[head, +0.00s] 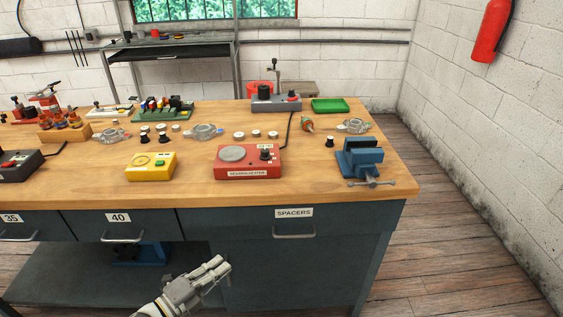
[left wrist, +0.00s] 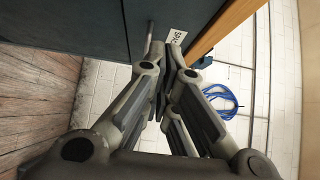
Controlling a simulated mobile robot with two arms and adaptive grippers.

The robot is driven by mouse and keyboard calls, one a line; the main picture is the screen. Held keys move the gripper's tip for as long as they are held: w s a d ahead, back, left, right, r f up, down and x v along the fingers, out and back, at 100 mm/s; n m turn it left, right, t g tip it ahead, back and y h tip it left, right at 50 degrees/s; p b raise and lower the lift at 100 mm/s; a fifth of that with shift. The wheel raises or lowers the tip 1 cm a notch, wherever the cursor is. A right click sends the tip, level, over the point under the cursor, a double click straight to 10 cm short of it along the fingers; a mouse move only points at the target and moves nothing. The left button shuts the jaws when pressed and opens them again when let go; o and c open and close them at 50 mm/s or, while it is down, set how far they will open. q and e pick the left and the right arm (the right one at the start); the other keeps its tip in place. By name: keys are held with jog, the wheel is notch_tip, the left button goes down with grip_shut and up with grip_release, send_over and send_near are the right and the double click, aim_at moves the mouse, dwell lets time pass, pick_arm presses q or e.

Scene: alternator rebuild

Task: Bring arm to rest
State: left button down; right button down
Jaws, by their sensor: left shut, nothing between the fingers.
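My left gripper (head: 218,268) shows low in the head view, in front of the workbench's cabinet front and below the bench top. It is shut and holds nothing. In the left wrist view its closed fingers (left wrist: 172,62) point toward the drawer labelled SPACERS (left wrist: 177,38), with a gap I cannot judge exactly. In the head view that drawer (head: 345,222) is closed, above and to the right of the gripper. My right gripper is not in view.
The wooden bench top (head: 300,188) carries a red bearing heater (head: 248,163), a yellow tester (head: 150,166), a blue vise (head: 360,158) and a green tray (head: 330,105). Its front edge overhangs near the gripper. A blue coil (left wrist: 220,97) shows in the left wrist view.

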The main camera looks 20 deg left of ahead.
pick_arm(q)
jog(key=s+a+f+n+g+y, duration=0.1)
jog(key=s+f+n+g+y, duration=0.3)
jog(key=f, duration=0.6)
jog(key=s+a+f+n+y+p, duration=0.1)
jog(key=s+f+n, duration=0.45)
jog(key=f, duration=0.35)
jog(key=s+a+f+n+g+y, duration=0.1)
jog(key=s+f+n+g+y, duration=0.3)
jog(key=f, duration=0.6)
jog(key=s+d+f+n+g, duration=0.2)
jog(key=s+f, duration=0.2)
jog(key=s, duration=0.5)
jog(key=s+d+f+n+g, duration=0.2)
jog(key=s+d+f+n, duration=0.1)
jog(key=s, duration=0.6)
jog(key=s+d+f+n+g+p, duration=0.1)
jog(key=s+d+f+n+g, duration=0.1)
jog(key=s+f, duration=0.3)
jog(key=s+d+g, duration=0.1)
jog(key=s, duration=0.3)
jog(key=shift+f+h, duration=0.25)
jog(key=shift+h, duration=0.15)
jog(key=shift+w+n, duration=0.1)
jog(key=shift+n, duration=0.15)
